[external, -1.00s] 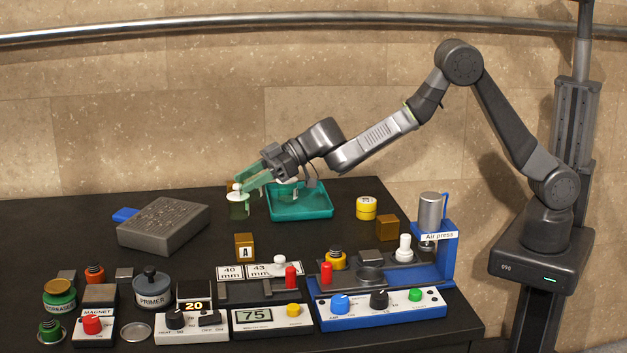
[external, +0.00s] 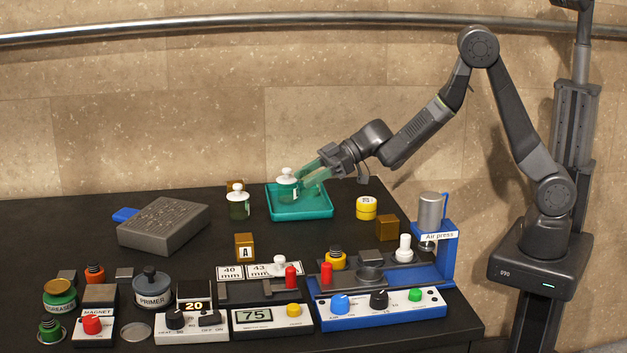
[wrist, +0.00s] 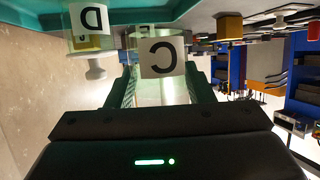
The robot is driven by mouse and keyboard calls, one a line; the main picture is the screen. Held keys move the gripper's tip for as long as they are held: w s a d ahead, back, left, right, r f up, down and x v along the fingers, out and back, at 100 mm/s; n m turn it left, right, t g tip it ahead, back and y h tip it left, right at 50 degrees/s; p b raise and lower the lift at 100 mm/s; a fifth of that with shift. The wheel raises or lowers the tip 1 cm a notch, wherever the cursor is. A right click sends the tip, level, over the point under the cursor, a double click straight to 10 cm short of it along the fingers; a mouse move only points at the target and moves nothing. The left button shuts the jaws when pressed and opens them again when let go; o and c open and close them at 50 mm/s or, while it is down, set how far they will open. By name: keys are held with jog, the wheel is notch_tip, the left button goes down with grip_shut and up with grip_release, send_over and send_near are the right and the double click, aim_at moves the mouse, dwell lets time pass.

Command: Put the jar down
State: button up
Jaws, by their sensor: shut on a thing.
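My gripper (external: 290,188) is shut on a clear jar with a white knobbed lid (external: 287,172). In the wrist view this jar (wrist: 162,57) sits upside-down in the picture between my fingers and bears the letter C; its lid is hidden by my gripper. It is upright at the teal tray (external: 318,213), within its outline. I cannot tell if its base touches the tray floor.
A brown block (external: 234,184) stands behind jar D. A yellow round tin (external: 366,208) and another brown block (external: 387,228) stand right of the tray. The blue air press (external: 447,250) and control boxes line the front. A grey perforated block (external: 165,225) lies at left.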

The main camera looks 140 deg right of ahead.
aim_at(309, 190)
notch_tip(309, 190, down, 4)
jog(key=shift+f, duration=0.1)
jog(key=shift+b, duration=0.3)
jog(key=o, duration=1.1)
jog(key=shift+o, duration=0.2)
jog(key=shift+s+a+r, duration=0.1)
jog(key=shift+s+r, duration=0.1)
jog(key=shift+s, duration=0.05)
jog(key=v, duration=1.1)
jog(key=shift+s+a, duration=0.2)
